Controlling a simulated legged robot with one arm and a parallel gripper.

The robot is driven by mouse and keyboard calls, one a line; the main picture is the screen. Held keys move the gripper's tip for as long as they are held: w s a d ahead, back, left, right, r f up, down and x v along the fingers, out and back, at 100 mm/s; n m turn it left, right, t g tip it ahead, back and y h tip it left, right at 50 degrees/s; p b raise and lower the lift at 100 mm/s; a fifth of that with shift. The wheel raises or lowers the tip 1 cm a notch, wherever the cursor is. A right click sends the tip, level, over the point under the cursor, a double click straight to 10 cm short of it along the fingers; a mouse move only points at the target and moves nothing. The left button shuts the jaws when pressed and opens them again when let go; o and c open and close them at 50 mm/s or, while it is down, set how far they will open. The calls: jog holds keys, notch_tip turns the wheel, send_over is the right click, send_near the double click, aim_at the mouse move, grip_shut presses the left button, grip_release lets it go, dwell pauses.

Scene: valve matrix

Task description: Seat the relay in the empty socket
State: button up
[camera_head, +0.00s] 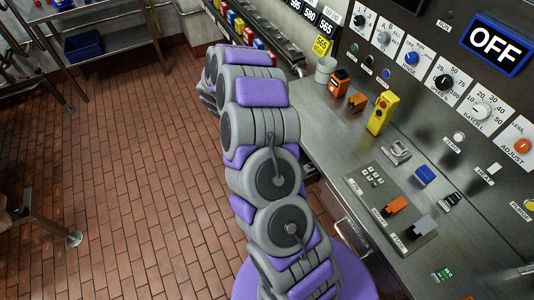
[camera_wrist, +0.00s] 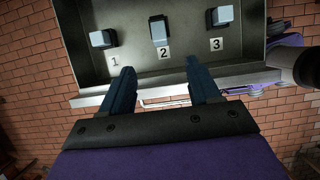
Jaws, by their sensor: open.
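A socket plate (camera_head: 405,218) lies on the metal worktop in the head view. Its far-left position shows a bare socket (camera_head: 373,177) with small contacts; an orange block (camera_head: 397,205) and a grey block (camera_head: 424,224) sit in the other two. A blue block (camera_head: 425,174) lies beside the plate; I cannot tell which loose block is the relay. In the wrist view my gripper (camera_wrist: 160,76) is open and empty. Its fingers point at a grey metal tray (camera_wrist: 187,66) with pale blue-topped blocks marked 1 (camera_wrist: 102,38), 2 (camera_wrist: 158,30) and 3 (camera_wrist: 222,15). The fingertips appear apart from the blocks.
A yellow control box (camera_head: 382,112), an orange device (camera_head: 339,83) and a white cup (camera_head: 325,68) stand on the worktop. The control panel (camera_head: 440,60) rises behind, with an OFF display (camera_head: 495,45). The brick floor (camera_head: 140,170) at left is mostly clear.

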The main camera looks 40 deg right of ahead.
jog(key=shift+w+d+b+x, duration=0.1)
jog(key=shift+b+x, duration=0.7)
jog(key=shift+x, duration=3.15)
jog(key=shift+w+d+b+x, duration=0.15)
jog(key=shift+b+x, duration=0.65)
jog(key=shift+x, duration=3.2)
jog(key=shift+r, duration=0.15)
jog(key=shift+s, duration=0.1)
jog(key=shift+c, duration=0.3)
grip_shut()
